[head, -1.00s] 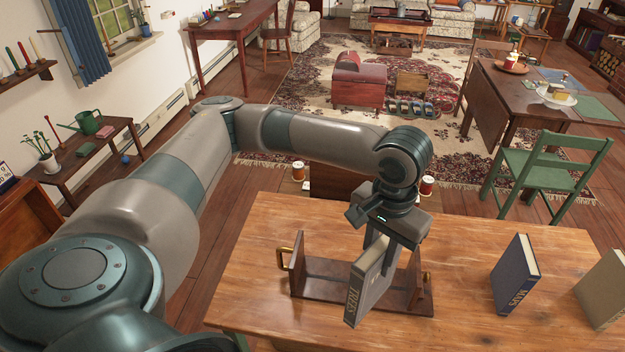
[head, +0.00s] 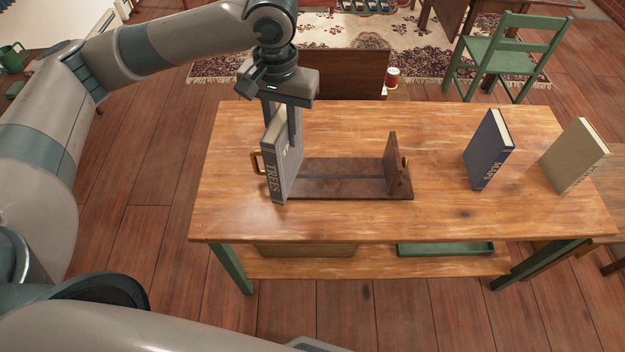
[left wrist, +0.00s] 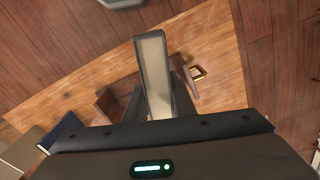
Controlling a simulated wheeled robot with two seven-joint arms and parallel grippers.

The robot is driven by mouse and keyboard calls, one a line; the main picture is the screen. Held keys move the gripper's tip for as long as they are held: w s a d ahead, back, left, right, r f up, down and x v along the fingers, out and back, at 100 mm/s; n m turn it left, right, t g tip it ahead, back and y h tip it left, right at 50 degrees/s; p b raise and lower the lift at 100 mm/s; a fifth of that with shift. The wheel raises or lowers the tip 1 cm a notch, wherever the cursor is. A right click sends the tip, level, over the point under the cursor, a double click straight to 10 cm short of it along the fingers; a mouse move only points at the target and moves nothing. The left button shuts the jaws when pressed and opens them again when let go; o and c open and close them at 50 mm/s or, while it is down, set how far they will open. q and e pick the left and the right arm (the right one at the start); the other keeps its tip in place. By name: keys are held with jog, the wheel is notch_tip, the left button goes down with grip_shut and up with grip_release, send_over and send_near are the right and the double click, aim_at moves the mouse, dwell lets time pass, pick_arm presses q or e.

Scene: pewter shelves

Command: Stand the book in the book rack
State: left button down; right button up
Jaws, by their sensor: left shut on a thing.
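The grey book marked TREES (head: 284,172) is upright at the left end of the brown book rack (head: 345,188), close to its left end panel, which the book mostly hides. I cannot tell whether its lower edge touches the rack base. My left gripper (head: 282,122) is shut on the book's upper part from above. In the left wrist view, the book's pale page edge (left wrist: 153,65) shows between the fingers, with the rack (left wrist: 112,103) beneath it. The rack's right end panel (head: 396,165) stands clear, and the base between is empty. My right gripper is not in view.
A blue book (head: 489,152) and a tan book (head: 574,157) stand on the table (head: 440,215) to the right of the rack. The wood between the rack and the blue book is clear. A green chair (head: 510,55) stands behind the table.

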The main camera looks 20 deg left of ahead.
pick_arm(q)
jog(key=shift+w+a+f+b, duration=0.2)
jog(key=shift+w+f+b, duration=0.25)
jog(key=shift+w+b, duration=0.2)
jog(key=shift+w+a+f+b, duration=0.25)
jog(key=shift+w+f+b, duration=0.25)
jog(key=shift+w+b, duration=0.15)
jog(key=shift+w+a+f+b, duration=0.2)
jog(key=shift+w+f+b, duration=0.3)
jog(key=shift+b, duration=0.2)
